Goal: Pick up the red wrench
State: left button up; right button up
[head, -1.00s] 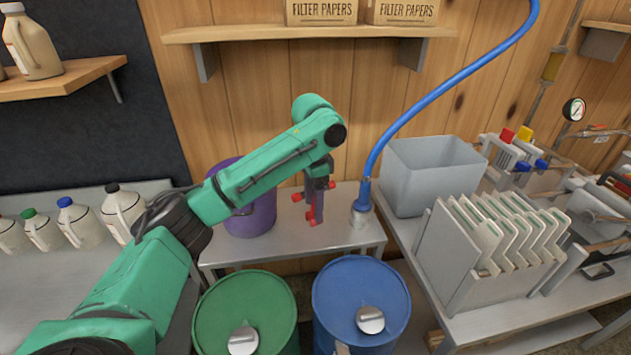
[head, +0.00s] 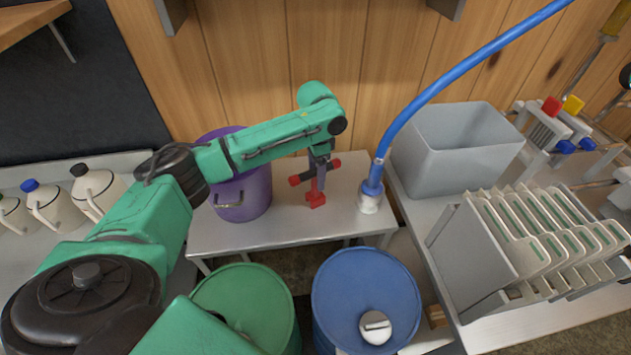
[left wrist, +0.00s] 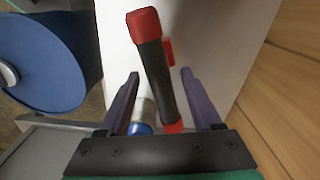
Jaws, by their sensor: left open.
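The red wrench (head: 317,200) is on the small grey table in the head view, between the purple drum and the blue hose's end fitting. It has red ends and a dark grip. In the left wrist view its dark-gripped bar (left wrist: 155,70) runs lengthwise between the fingers, with another red piece behind it. My left gripper (head: 321,183) points down over the wrench. In the left wrist view its purple fingers (left wrist: 160,76) stand apart, one on each side of the bar, with gaps showing. My arm hides part of the wrench. My right gripper is not in view.
The purple drum (head: 245,192) stands left of the wrench. The hose fitting (head: 370,198) stands close on its right. A green drum (head: 262,300) and a blue drum (head: 345,285) are in front. A grey bin (head: 455,165) and a filter rack (head: 480,250) stand at right.

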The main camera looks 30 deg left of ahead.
aim_at(315, 183)
pick_arm(q)
jog(key=f, duration=0.4)
jog(key=shift+s+a, duration=0.15)
jog(key=shift+a, duration=0.05)
grip_shut()
jog(key=shift+r, duration=0.1)
notch_tip(315, 183, up, 20)
jog(key=shift+p, duration=0.3)
